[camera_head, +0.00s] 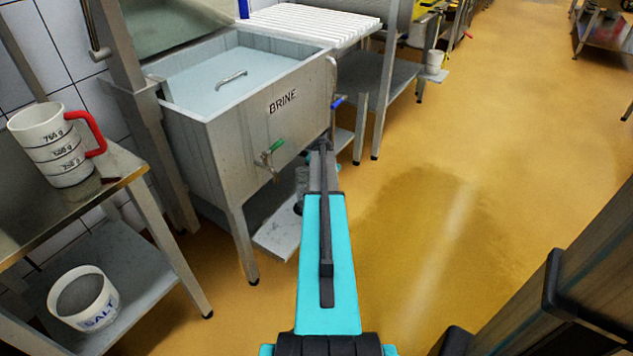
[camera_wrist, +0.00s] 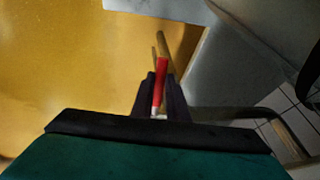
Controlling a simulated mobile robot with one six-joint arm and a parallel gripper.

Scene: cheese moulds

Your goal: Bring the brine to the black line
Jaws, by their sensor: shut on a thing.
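The steel tank marked BRINE (camera_head: 240,150) stands left of my arm, with pale blue liquid (camera_head: 235,72) inside and a curved metal handle (camera_head: 231,79) at the liquid. A green-handled tap (camera_head: 270,152) is on its front; a blue handle (camera_head: 338,101) shows by its right end. My gripper (camera_head: 322,150) is near the tank's front right corner. In the wrist view my gripper (camera_wrist: 160,92) is shut on a slim red handle (camera_wrist: 161,72) with a brownish rod (camera_wrist: 163,42) beyond it. What the handle belongs to is unclear. I cannot make out a black line in the tank.
A steel table (camera_head: 75,205) at left holds a white measuring jug (camera_head: 50,135) with a red handle; a salt tub (camera_head: 82,298) is on its lower shelf. A white ribbed board (camera_head: 310,24) lies behind the tank. The yellow floor at right is open, with a dark wet patch.

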